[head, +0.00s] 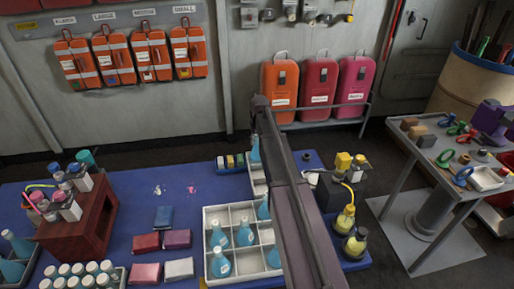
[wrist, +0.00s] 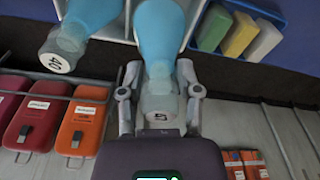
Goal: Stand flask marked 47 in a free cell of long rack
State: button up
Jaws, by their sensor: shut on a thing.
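My gripper (wrist: 160,100) is shut on the neck of a blue flask (wrist: 160,35) with a clear top. The number on its cap is partly covered and I cannot read it surely. The flask's body is over or in a cell of the white long rack (wrist: 112,28); I cannot tell whether it touches the bottom. A second blue flask (wrist: 92,18), marked 40, is beside it in the rack. In the head view my arm hides the gripper and most of the long rack (head: 258,188); a blue flask (head: 255,150) shows just left of the arm.
A blue tray with coloured blocks (wrist: 262,12) lies close beside the long rack. A larger white rack (head: 213,215) with several blue flasks stands in front. A dark red stand (head: 80,230) is at the left, and yellow flasks (head: 345,220) are right of my arm.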

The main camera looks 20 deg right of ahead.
aim_at(257, 144)
jog(key=shift+s+f+b, duration=0.1)
jog(key=shift+f+b, duration=1.15)
jog(key=shift+f, duration=0.35)
jog(key=shift+f, duration=0.15)
jog(key=o, duration=0.9)
jog(key=shift+r, duration=0.2)
notch_tip(257, 144, up, 12)
jog(key=s+p, duration=0.1)
jog(key=p, duration=1.1)
jog(key=shift+s, duration=0.25)
jog(key=s+a, duration=0.8)
jog(key=s, duration=0.5)
jog(key=s+a+m+g, duration=0.1)
jog(key=s+a, duration=0.7)
jog(key=s, duration=0.5)
jog(key=shift+a+f, duration=0.15)
jog(key=shift+a, duration=0.1)
